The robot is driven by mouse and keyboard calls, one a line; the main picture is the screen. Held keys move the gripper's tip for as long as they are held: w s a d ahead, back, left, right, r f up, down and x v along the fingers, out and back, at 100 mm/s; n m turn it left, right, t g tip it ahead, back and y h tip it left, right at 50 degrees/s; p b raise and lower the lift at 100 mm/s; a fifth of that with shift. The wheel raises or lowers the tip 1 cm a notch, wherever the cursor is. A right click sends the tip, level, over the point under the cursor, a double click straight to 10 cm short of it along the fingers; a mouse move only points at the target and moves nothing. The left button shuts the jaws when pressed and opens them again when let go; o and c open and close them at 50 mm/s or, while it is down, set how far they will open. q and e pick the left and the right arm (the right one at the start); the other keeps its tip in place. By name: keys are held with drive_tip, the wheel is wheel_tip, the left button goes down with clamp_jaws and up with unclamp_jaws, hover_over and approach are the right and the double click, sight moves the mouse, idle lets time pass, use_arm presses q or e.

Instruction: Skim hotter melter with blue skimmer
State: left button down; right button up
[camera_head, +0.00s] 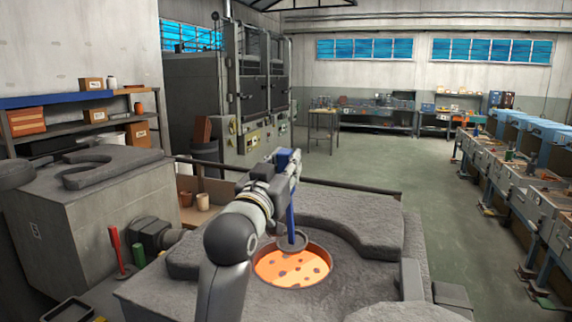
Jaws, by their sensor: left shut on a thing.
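My left gripper (288,168) is shut on the blue skimmer (291,212), which hangs upright below it. The skimmer's grey round head (292,241) is over the back edge of the round opening of the near melter (345,285). The opening holds glowing orange melt (290,270) with darker patches on its surface. I cannot tell whether the head touches the melt. Another grey melter (110,215) stands at the left, and the inside of its opening is hidden from here. My right gripper is not in view.
A red-handled tool (116,248) and a green item (138,256) stand between the two melters. A shelf with boxes (75,128) is at the left wall. Tall furnace cabinets (255,90) stand behind. Benches (520,185) line the right, with open floor between.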

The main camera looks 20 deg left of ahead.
use_arm(q)
drive_tip(key=f+b, duration=0.2)
drive_tip(key=f, duration=0.1)
drive_tip(key=shift+w+f, duration=0.1)
drive_tip(key=shift+w, duration=0.25)
drive_tip(key=shift+s+f, duration=0.1)
drive_tip(key=shift+f, duration=0.1)
drive_tip(key=shift+f+b, duration=0.35)
drive_tip(key=shift+b, duration=0.05)
wheel_tip(320, 180, down, 4)
drive_tip(key=shift+f+b, duration=0.2)
drive_tip(key=shift+b, duration=0.95)
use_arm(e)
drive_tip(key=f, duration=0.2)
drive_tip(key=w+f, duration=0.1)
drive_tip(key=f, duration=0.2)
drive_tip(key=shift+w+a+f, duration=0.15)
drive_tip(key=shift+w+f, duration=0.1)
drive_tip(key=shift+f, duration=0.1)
